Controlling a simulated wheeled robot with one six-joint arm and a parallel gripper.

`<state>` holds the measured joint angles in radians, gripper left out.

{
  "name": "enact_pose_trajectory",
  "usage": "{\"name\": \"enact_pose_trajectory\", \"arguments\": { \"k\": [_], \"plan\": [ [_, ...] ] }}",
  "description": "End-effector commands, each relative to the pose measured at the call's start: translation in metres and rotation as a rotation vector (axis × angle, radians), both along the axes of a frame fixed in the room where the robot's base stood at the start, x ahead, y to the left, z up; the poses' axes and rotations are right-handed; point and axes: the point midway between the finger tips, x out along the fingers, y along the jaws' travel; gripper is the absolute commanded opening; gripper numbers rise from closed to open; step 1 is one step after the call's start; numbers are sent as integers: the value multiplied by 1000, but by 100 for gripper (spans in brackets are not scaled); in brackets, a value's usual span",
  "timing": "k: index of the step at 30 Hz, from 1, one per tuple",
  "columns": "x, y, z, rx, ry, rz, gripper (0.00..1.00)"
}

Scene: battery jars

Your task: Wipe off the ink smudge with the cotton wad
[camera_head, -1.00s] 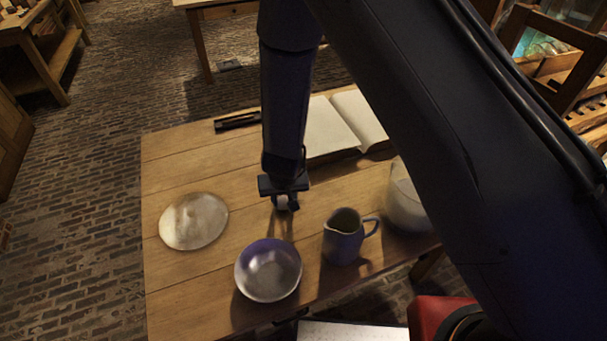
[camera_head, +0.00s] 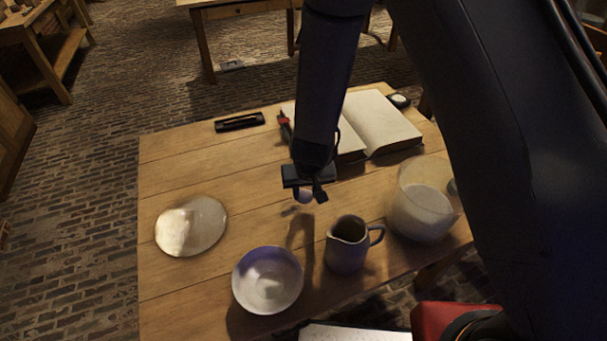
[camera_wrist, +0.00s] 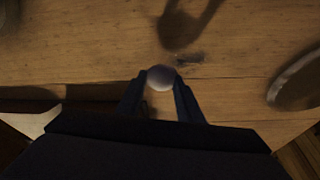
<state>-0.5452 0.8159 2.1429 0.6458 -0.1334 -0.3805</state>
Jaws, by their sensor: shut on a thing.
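My gripper (camera_head: 306,194) is shut on the cotton wad (camera_head: 305,197), a small pale ball. In the wrist view the wad (camera_wrist: 160,77) sits between the two fingertips (camera_wrist: 160,88). The wad is held above the wooden table, with the arm's shadow falling on the boards nearby. A faint dark mark, apparently the ink smudge (camera_wrist: 186,58), lies on the table just right of and above the wad in the wrist view. In the head view it is a dim patch (camera_head: 290,211) just left of and below the gripper.
A pale round plate (camera_head: 190,227) lies left on the table (camera_head: 200,170). A bowl (camera_head: 268,280), a jug (camera_head: 346,246) and a glass jar (camera_head: 424,200) stand along the near side. An open book (camera_head: 380,122) and a dark pen case (camera_head: 239,122) lie at the back.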

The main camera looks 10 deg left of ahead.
Motion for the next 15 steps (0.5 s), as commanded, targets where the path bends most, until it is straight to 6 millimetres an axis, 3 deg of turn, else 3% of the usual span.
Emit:
{"name": "enact_pose_trajectory", "arguments": {
  "k": [15],
  "plan": [
    [-1, 0, 37, 0, 1, -1, 12]
  ]
}}
